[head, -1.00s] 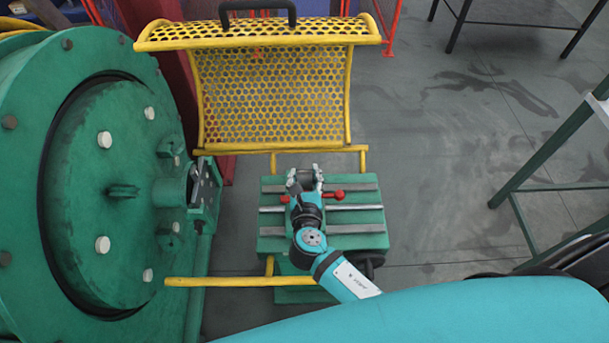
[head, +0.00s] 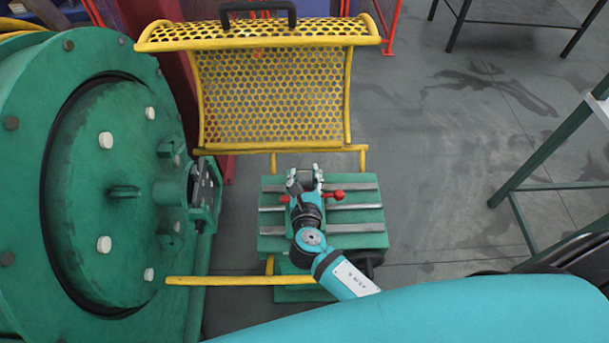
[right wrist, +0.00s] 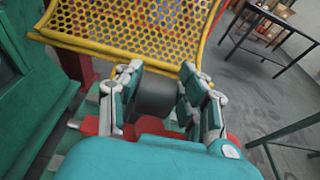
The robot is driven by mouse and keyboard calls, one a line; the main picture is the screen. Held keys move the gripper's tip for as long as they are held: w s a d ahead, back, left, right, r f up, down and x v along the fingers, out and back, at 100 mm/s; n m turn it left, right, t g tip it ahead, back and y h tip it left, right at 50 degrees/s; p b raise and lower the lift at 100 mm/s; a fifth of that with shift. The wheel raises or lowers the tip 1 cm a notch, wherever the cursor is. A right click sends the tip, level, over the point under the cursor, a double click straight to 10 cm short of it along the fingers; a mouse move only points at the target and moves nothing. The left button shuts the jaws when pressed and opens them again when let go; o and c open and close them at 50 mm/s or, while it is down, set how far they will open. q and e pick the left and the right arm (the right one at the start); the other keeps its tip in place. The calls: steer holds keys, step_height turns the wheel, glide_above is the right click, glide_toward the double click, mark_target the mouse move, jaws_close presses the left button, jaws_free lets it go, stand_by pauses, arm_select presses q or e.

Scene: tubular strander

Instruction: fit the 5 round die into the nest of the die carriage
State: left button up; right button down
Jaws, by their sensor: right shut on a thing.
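My right gripper (head: 305,181) is over the middle of the green die carriage (head: 368,241), seen from above in the head view. It also shows in the right wrist view (right wrist: 155,88), where its two fingers stand on either side of a dark grey round die (right wrist: 155,99) and are shut on it. In the head view only a small grey part of the die (head: 306,177) shows between the fingers. The nest is hidden under the gripper and die, so I cannot tell whether the die is seated. My left gripper is out of view.
Red knobs (head: 338,195) stick out beside the gripper on the carriage. A yellow mesh guard (head: 270,95) stands raised behind it. A yellow bar (head: 220,281) runs in front. A large green drum (head: 100,190) is close at left. Floor at right is clear up to a green frame (head: 545,155).

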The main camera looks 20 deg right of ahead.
arm_select(q)
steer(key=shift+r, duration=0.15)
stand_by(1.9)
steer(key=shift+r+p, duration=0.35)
steer(key=shift+p, duration=0.1)
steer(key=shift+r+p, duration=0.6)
stand_by(2.2)
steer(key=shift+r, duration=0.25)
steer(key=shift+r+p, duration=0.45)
steer(key=shift+p, duration=0.25)
stand_by(1.3)
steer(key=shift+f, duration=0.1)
stand_by(0.3)
